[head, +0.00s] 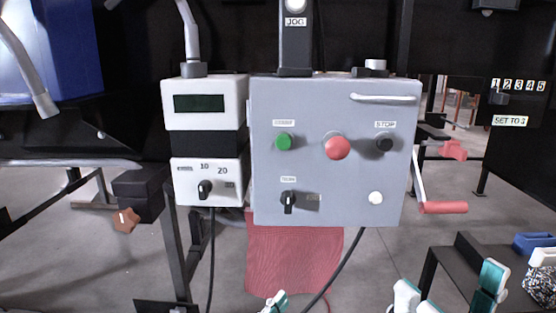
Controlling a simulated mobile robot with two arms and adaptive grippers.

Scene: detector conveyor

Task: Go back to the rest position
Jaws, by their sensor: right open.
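My right gripper (448,293) is at the bottom right of the head view, with white and teal fingers spread apart. No object shows between them. A small teal and white tip (275,302) at the bottom centre looks like part of my left gripper. The rest of it is below the frame, so its opening cannot be told. Both are low in the view, below the grey control box (320,185), and neither appears to touch it.
The control box carries a green button (284,142), a red button (337,147) and a black knob (288,199). A white dial unit (207,182) is to its left. A red-handled crank (443,207) sticks out right. A dark table (462,262) with a blue item (535,243) stands lower right.

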